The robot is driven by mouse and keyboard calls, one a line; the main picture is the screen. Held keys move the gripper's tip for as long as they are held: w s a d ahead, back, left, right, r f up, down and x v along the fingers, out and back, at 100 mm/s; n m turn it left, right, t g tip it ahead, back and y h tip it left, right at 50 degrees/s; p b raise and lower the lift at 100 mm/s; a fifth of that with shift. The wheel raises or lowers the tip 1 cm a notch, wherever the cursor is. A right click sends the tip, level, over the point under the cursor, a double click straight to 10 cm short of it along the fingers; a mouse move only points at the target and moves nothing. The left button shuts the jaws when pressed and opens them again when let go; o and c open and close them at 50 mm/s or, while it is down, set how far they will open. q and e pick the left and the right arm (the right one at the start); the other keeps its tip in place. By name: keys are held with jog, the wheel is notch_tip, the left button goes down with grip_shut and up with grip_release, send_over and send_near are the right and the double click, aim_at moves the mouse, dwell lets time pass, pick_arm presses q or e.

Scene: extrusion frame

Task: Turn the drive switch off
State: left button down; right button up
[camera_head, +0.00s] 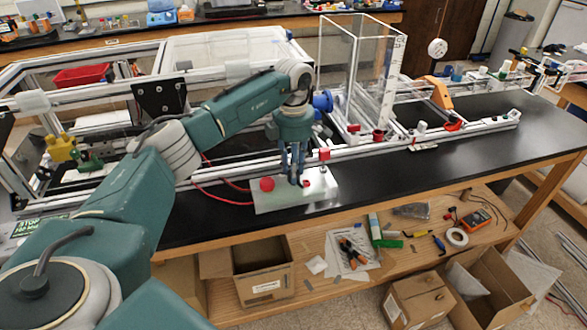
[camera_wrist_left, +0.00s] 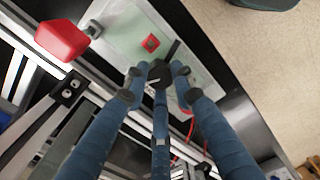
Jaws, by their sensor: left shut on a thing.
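A pale control plate (camera_head: 320,193) lies at the front edge of the black bench; it also shows in the wrist view (camera_wrist_left: 120,30). My left gripper (camera_head: 295,180) points down over the plate. In the wrist view its blue fingers (camera_wrist_left: 158,78) close around a dark knob (camera_wrist_left: 160,73), which I take for the drive switch. A dark bar (camera_wrist_left: 173,48) sticks out beside the knob. In the head view the fingers mostly hide the knob. I cannot read any switch marking. My right gripper is not in view.
A round red button (camera_head: 267,184) stands left of the fingers. A small red square (camera_wrist_left: 150,42) is on the plate. A red-topped post (camera_head: 324,155) stands just behind, large in the wrist view (camera_wrist_left: 62,40). Aluminium rails and a clear box (camera_head: 355,65) stand behind.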

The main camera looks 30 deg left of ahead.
pick_arm(q)
jog(key=n, duration=1.1)
jog(key=shift+p, duration=0.35)
jog(key=shift+n, duration=1.9)
jog(key=c, duration=1.4)
grip_release()
jog(key=shift+c, duration=0.2)
notch_tip(320, 180, up, 12)
